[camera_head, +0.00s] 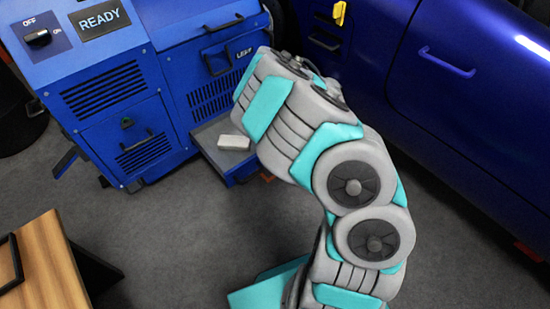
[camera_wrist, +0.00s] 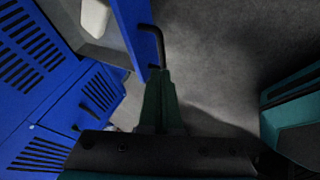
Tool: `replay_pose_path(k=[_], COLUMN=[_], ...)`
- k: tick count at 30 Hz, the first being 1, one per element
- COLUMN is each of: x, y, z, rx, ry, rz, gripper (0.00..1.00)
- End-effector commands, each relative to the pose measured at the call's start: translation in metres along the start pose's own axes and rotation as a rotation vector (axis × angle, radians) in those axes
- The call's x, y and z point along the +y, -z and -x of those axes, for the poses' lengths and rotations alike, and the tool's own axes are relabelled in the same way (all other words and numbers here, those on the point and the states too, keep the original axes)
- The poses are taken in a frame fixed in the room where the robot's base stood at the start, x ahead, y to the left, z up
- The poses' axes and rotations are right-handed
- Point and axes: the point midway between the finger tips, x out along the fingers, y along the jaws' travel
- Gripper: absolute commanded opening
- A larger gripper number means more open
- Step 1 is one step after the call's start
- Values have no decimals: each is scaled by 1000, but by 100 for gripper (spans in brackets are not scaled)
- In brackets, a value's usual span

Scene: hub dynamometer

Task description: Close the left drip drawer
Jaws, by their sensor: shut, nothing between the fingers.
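The left drip drawer (camera_head: 206,137) is pulled out low on the blue cabinet, below the LEFT label, in the head view. A whitish block (camera_head: 234,143) lies in its grey tray. My arm covers the drawer's right side. In the wrist view the drawer's blue front panel (camera_wrist: 132,32) crosses the top, with a black bent handle (camera_wrist: 153,42) on its outer side. My gripper (camera_wrist: 160,73) is shut and empty, its tips by the handle's lower end. I cannot tell whether they touch. The gripper is hidden behind my arm in the head view.
The blue cabinet (camera_head: 90,60) has a READY display and a knob. A lower vented door (camera_head: 135,140) stands to the drawer's left. A dark blue car (camera_head: 470,100) is at right. A wooden-topped table (camera_head: 45,260) is at lower left. Grey floor in front is clear.

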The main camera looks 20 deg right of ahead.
Motion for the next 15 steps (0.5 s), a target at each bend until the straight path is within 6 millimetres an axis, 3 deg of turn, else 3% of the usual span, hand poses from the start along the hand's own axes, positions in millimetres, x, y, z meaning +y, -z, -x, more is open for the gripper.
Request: replay_pose_path(k=[12, 15], x=[0, 18], y=[0, 1], z=[-72, -76], rx=[2, 2], ry=[-1, -4], rz=[-2, 2], gripper=[0, 0])
